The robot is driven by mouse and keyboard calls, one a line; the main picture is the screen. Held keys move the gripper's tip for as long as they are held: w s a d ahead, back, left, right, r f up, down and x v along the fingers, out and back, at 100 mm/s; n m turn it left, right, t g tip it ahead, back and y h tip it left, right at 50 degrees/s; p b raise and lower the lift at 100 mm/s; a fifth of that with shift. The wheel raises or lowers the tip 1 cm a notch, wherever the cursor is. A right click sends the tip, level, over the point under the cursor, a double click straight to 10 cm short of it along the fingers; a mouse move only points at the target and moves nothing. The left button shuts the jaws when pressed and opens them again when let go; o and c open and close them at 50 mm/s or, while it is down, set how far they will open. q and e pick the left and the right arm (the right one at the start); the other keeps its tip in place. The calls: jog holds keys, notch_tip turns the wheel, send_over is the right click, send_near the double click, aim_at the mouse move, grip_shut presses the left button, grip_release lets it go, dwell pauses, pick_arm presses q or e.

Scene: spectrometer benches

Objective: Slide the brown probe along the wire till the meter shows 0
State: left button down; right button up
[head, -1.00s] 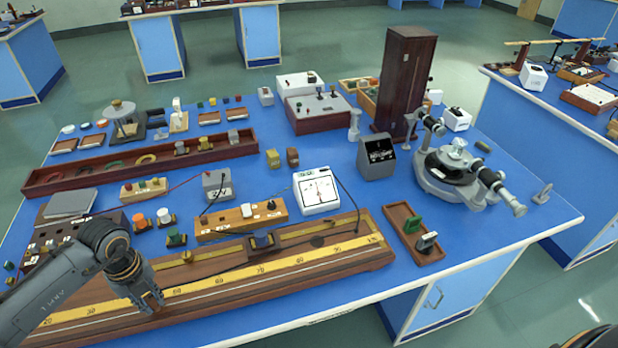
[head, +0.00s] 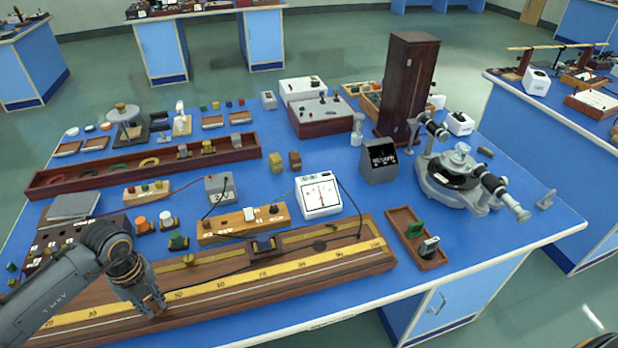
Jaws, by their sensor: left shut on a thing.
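The long wooden wire board (head: 345,263) with a yellow scale lies along the front of the blue bench. My left gripper (head: 152,305) is low over its left half, just left of the 50 mark. It is shut on the brown probe, which is mostly hidden by the fingers; I cannot tell whether its tip touches the wire. The white meter (head: 320,196) stands behind the board, its red needle near the middle of the dial; the exact reading is too small to tell. My right gripper is out of view.
A dark slider block (head: 263,245) sits on the board's rear strip. A wooden key box (head: 245,226) and a grey power box (head: 220,188) stand behind, with leads. A small wooden tray (head: 416,237) lies right of the board. The scale right of my gripper is clear.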

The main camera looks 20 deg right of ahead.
pick_arm(q)
jog(key=shift+s+f, duration=0.2)
jog(key=shift+f, duration=0.15)
jog(key=c, duration=1.2)
grip_release()
jog(key=shift+w, duration=0.2)
jog(key=shift+r, duration=0.1)
